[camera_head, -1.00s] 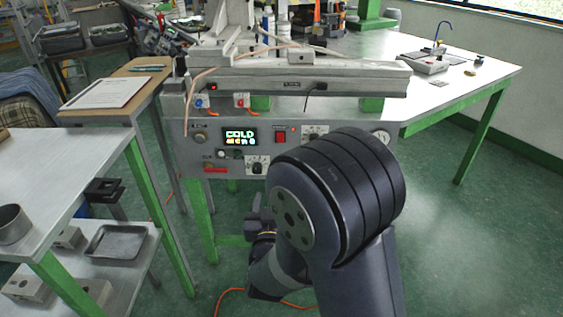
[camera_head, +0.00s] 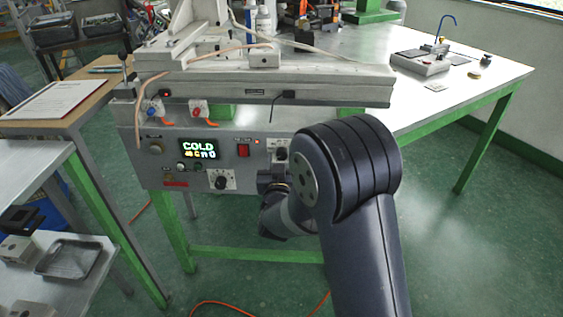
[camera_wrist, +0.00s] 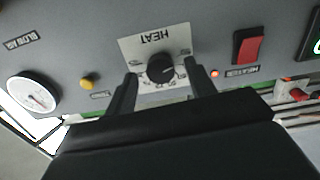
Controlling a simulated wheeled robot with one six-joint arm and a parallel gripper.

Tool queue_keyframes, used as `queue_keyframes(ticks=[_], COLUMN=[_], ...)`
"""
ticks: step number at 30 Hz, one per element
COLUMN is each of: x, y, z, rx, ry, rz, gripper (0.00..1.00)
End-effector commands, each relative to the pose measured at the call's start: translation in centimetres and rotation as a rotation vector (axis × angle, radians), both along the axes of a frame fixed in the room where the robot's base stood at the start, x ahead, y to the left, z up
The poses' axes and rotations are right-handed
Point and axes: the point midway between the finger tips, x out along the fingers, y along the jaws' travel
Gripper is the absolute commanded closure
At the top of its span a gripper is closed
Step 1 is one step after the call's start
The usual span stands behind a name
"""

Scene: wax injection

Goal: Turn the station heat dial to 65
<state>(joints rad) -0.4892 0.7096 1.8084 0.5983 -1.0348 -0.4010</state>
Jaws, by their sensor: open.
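The heat dial (camera_wrist: 161,68) is a round black knob on a white plate marked HEAT, upside down in the wrist view, with a scale around it. My gripper (camera_wrist: 160,74) is open, its two dark fingers on either side of the dial in that view. I cannot tell whether they touch it. In the head view the heat dial (camera_head: 281,155) shows at the right of the grey station panel (camera_head: 200,132), partly hidden by my arm. The display (camera_head: 198,149) reads COLD, with a smaller, unclear line below.
A red rocker switch (camera_wrist: 248,46) with a lit lamp (camera_wrist: 214,74) sits beside the dial. A yellow button (camera_wrist: 87,82) and a round gauge (camera_wrist: 33,93) are on the other side. A second black knob (camera_head: 221,181) is lower on the panel. A shelf cart stands left.

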Motion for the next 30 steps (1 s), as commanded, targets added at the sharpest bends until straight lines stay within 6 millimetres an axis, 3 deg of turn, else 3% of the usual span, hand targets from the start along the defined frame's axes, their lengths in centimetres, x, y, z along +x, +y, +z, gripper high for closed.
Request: queue_keyframes(ticks=[9,25,30], x=[0.24,0.21,0.21], y=[0.01,0.0,0.0], z=[-0.01,-0.01,-0.06], rx=[0.0,0.0,0.007], ry=[0.0,0.0,0.0], rz=[0.0,0.0,0.0], gripper=[0.49,0.92,0.93])
